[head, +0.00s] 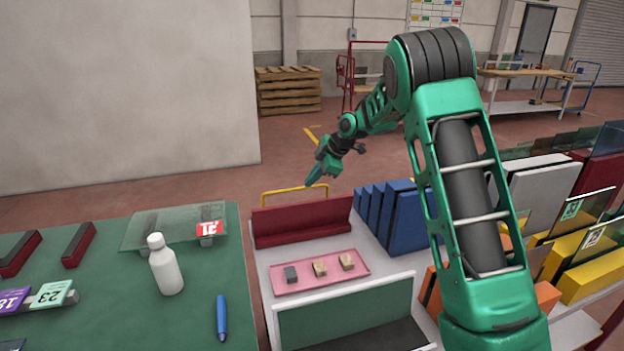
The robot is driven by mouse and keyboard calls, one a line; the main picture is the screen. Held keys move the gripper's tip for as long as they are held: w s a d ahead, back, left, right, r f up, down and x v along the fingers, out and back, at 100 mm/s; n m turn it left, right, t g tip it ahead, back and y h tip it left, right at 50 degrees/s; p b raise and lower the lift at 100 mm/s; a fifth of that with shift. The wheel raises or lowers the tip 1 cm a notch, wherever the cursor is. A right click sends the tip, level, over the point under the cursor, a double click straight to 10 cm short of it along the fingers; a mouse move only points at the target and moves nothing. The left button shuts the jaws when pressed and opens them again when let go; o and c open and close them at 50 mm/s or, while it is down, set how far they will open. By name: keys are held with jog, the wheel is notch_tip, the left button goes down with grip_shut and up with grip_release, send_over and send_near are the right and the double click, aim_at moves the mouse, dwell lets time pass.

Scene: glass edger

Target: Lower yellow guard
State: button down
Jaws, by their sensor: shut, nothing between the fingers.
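The yellow guard (282,190) is a thin yellow bar with bent ends. It stands upright behind the top edge of a dark red panel (300,221) at the centre of the head view. My gripper (312,184) is at the end of my green arm, which reaches out from the right. Its fingers are together with nothing visible in them. The fingertips appear at the right part of the yellow bar, overlapping it in the picture; I cannot tell whether they touch it.
A pink tray (293,284) with small blocks lies in front of the red panel. Blue upright slabs (407,222) stand to the right, with glass sheets in racks beyond. A green table (205,272) at left holds a white bottle (165,266), a glass sheet (160,229) and a blue marker (221,318).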

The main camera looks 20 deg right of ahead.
jog(key=w+a+f, duration=0.2)
jog(key=w+f, duration=0.4)
jog(key=shift+w+a, duration=0.15)
jog(key=shift+w, duration=0.25)
jog(key=shift+w, duration=0.1)
jog(key=w, duration=0.1)
jog(key=w+g, duration=0.1)
jog(key=shift+w+r, duration=0.25)
jog(key=shift+w, duration=0.15)
jog(key=w+f, duration=0.3)
jog(key=w, duration=0.6)
jog(key=shift+w+f, duration=0.15)
jog(key=shift+f, duration=0.05)
